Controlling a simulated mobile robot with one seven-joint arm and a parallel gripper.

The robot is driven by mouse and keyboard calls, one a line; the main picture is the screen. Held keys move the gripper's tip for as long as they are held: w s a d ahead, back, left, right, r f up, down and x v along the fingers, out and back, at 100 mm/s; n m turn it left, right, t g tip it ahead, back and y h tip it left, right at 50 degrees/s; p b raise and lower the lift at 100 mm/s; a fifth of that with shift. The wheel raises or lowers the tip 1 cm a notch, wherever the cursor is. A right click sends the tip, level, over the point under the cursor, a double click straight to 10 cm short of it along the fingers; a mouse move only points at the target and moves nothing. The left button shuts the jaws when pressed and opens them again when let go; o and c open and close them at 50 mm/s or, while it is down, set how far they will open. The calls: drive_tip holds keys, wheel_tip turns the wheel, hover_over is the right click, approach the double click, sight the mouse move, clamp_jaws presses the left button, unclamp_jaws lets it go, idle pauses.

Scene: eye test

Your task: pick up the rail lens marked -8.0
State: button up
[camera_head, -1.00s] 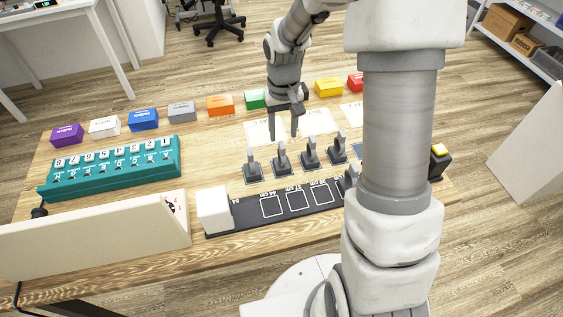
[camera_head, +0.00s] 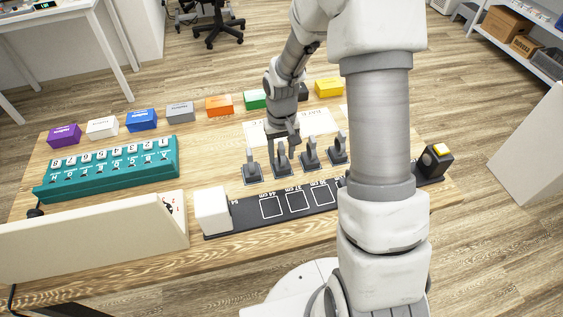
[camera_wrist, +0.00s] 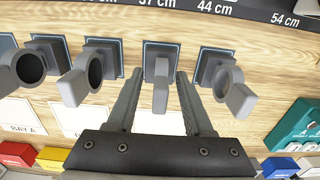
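Several grey rail lenses on square bases stand in a row on the wooden table: one at the left (camera_head: 251,172), a second (camera_head: 282,170), a third (camera_head: 310,157) and a fourth (camera_head: 338,150). No power marking is readable on them, so I cannot tell which is -8.0. My gripper (camera_head: 283,150) points down at the second lens. In the wrist view, my gripper (camera_wrist: 160,74) is open, with one finger on each side of that lens (camera_wrist: 160,88). Gaps show between the lens and both fingers. Neighbouring lenses (camera_wrist: 222,75) and (camera_wrist: 90,70) stand outside the fingers.
A black rail (camera_head: 245,212) with marked squares lies in front of the lenses, with a white block (camera_head: 212,210) at its left end. A teal rack (camera_head: 110,172) is at left. Coloured boxes (camera_head: 142,120) line the back. A black box with yellow top (camera_head: 434,162) is at right.

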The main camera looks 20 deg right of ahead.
clamp_jaws()
idle(0.3)
